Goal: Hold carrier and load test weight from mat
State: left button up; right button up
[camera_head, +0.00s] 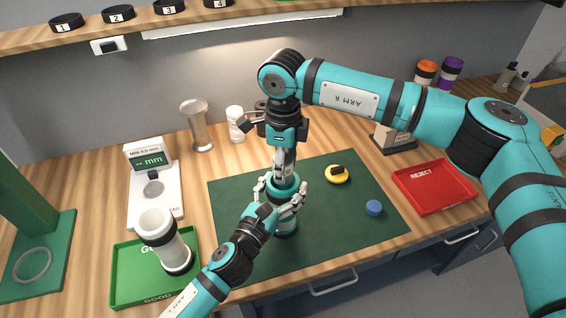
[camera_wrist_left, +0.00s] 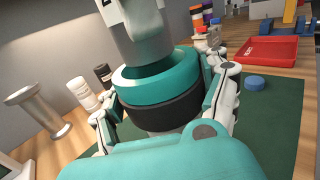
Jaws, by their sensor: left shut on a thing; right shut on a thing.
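The carrier, a cylinder with a teal rim and a black band (camera_head: 287,183), stands upright on the dark green mat (camera_head: 232,218). My left gripper (camera_head: 281,194) is shut around its upper part; its fingers flank the carrier (camera_wrist_left: 158,88) in the left wrist view. My right gripper (camera_head: 284,158) points down from above and is shut on a grey cylinder, seemingly the test weight (camera_wrist_left: 142,38). The weight's lower end is at the carrier's open mouth, seemingly inside the rim. How deep it sits is hidden.
A white tube stands in the green GOOD tray (camera_head: 126,272). The red REJECT tray (camera_head: 435,187) is at right. A gauge (camera_head: 154,190) and metal spool (camera_head: 196,125) stand at left.

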jog(key=shift+f, duration=0.3)
jog(key=shift+f, duration=0.85)
jog(key=o, duration=2.1)
jog(key=shift+c, duration=0.2)
jog(key=shift+f, duration=0.1)
notch_tip(320, 180, up, 12)
jog(key=shift+r, duration=0.1)
pick_arm(q)
jog(key=o, duration=1.4)
